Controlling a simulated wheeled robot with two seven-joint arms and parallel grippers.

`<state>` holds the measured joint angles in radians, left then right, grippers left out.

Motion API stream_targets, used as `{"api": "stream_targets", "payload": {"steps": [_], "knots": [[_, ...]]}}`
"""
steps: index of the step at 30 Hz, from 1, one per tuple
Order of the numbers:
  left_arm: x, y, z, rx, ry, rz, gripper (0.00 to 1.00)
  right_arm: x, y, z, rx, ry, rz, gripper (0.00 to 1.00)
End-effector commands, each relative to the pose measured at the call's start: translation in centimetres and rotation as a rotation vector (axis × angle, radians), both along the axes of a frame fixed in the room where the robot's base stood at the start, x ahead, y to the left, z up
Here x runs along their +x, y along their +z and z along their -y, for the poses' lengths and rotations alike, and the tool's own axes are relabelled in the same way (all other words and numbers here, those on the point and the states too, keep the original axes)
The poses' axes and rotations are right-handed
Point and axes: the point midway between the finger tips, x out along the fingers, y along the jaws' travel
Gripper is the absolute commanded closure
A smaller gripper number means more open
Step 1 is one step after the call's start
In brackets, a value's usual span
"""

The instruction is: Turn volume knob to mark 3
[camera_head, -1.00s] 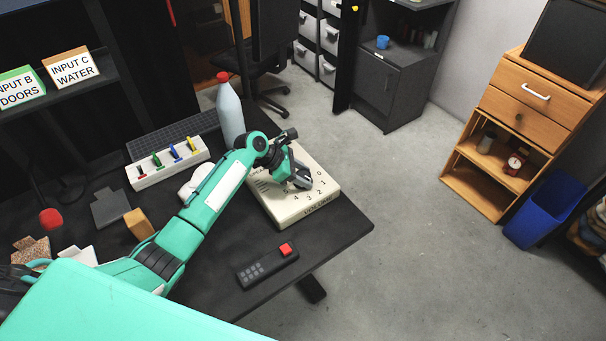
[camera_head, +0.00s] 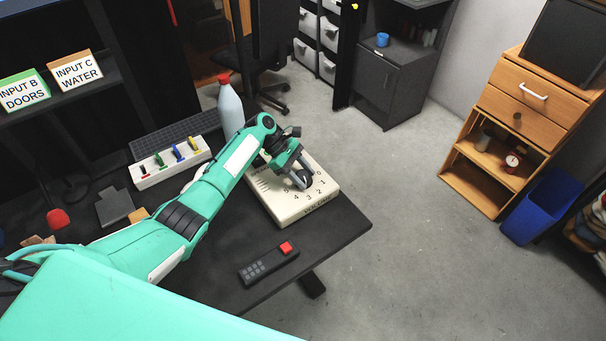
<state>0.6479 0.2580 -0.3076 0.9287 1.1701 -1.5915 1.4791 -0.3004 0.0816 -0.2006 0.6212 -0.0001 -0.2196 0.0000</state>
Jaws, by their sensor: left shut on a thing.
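The volume box (camera_head: 287,212) is a cream block with numbers on its top and the word VOLUME on its front side. It stands at the right end of the dark table. The dark volume knob (camera_head: 305,178) sits on its top, partly hidden by my gripper. My left gripper (camera_head: 302,180) reaches over the box from the upper left and is shut on the knob. The pointer of the knob cannot be made out. My right gripper is out of view.
A remote (camera_head: 266,264) with a red button lies near the table's front edge. A white switch panel (camera_head: 169,162), a keyboard (camera_head: 175,135) and a bottle with a red cap (camera_head: 231,110) stand behind my arm.

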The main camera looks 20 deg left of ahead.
Motion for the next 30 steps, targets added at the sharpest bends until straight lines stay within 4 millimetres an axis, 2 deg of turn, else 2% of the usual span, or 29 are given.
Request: {"api": "stream_targets", "payload": {"steps": [16,17,20,30], "knots": [[0.01,-0.01,-0.06,0.002,-0.031,0.000,0.77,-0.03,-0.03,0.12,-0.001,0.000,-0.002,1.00],[0.01,-0.02,-0.05,0.002,-0.031,0.000,0.50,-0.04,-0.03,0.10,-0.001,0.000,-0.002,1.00],[0.01,-0.02,-0.05,0.002,-0.031,0.000,0.33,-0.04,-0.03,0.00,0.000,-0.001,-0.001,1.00],[0.08,0.20,-0.27,0.002,-0.030,0.001,0.33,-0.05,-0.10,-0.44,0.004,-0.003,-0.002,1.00]]}}
